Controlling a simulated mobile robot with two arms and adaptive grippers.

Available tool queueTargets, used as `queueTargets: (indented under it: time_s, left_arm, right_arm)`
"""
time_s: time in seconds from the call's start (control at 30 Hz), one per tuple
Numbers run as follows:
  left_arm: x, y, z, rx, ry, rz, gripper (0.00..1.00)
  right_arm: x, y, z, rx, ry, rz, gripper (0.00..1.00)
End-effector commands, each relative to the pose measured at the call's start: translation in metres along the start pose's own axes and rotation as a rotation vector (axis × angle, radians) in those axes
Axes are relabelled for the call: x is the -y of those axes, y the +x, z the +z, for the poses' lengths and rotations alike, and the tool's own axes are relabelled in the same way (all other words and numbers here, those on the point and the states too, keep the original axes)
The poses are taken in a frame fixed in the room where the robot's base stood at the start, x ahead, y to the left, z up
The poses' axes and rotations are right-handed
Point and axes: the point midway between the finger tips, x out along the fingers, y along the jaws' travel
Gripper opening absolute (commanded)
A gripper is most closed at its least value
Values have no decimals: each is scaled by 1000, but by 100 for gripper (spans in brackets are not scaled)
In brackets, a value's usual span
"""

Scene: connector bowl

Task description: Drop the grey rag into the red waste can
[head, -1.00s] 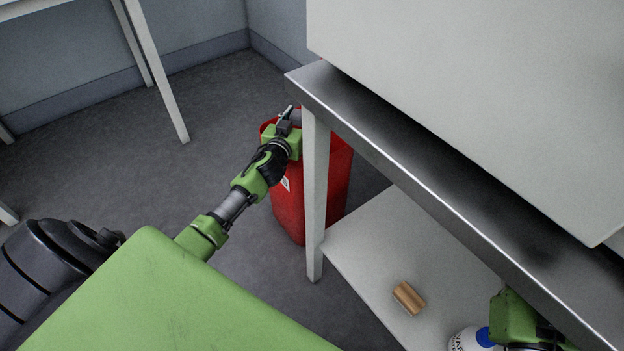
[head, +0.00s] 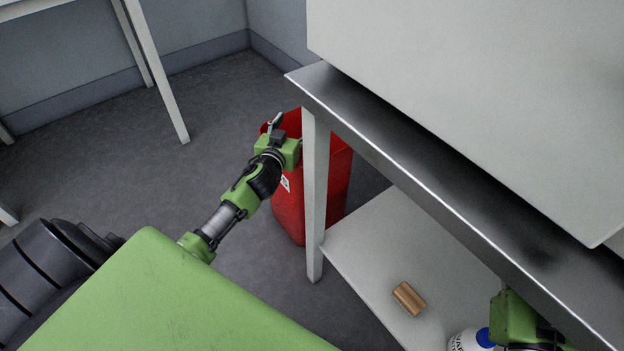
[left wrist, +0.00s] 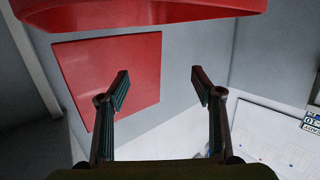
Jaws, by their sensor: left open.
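The red waste can (head: 318,195) stands on the floor, partly hidden behind a table leg. My left gripper (head: 285,130) is at the can's open top, over its near left rim. In the left wrist view my left gripper's fingers (left wrist: 160,76) are spread wide with nothing between them. A curved red edge, which looks like the can (left wrist: 150,12), crosses the top of that view. I see no grey rag in either view now; the inside of the can is mostly hidden. The green end of my right arm shows at the lower right, with its fingers out of sight.
A metal-edged table (head: 440,180) stands close beside the can. Its lower shelf (head: 375,245) holds a brown block (head: 409,298) and a white bottle with a blue cap (head: 470,340). The floor left of the can is clear. A red panel (left wrist: 115,80) shows in the wrist view.

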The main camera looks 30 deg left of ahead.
Motion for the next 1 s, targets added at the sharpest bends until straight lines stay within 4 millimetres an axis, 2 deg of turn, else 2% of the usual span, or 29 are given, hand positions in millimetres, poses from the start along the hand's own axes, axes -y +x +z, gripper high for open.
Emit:
queueTargets:
  time_s: [0.2,0.4,0.6,1.0]
  left_arm:
    - [0,-43,2,3,-3,0,60]
    - [0,-68,0,1,-2,1,60]
    - [0,-78,0,0,-2,0,60]
    - [0,-78,0,0,-2,0,60]
  right_arm:
    - [0,0,0,0,0,0,42]
    - [0,0,0,0,0,0,42]
    - [0,0,0,0,0,0,42]
    - [0,0,0,0,0,0,42]
